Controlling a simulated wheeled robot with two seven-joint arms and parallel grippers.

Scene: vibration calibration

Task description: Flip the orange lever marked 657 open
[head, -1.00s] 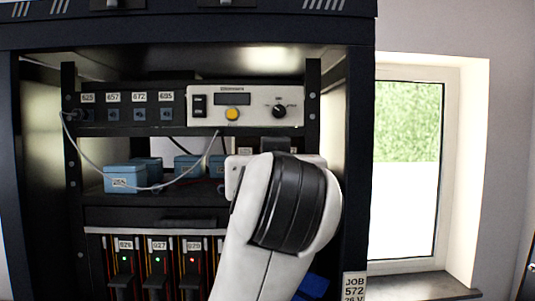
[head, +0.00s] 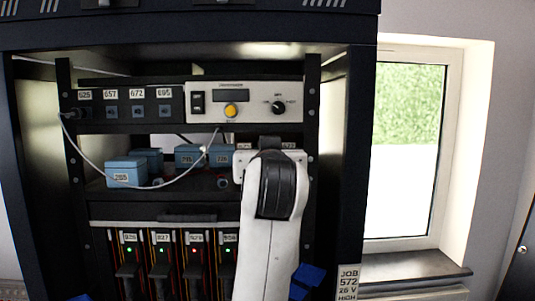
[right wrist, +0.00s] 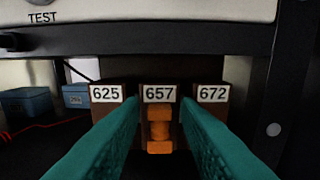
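The orange lever (right wrist: 159,131) sits under the 657 label (right wrist: 159,93) in the right wrist view, on a brown block between the blocks marked 625 (right wrist: 106,93) and 672 (right wrist: 212,93). My right gripper (right wrist: 159,108) is open. Its two teal fingers stand on either side of the lever with visible gaps; I cannot tell how far short of it in depth the tips are. My left gripper is not in view.
A control unit (head: 292,97) with a yellow button and knob is above on the rack. Blue boxes (head: 126,174) and a loose grey cable (head: 100,172) are on the shelf at left. A dark rack post (right wrist: 282,88) stands right of the levers.

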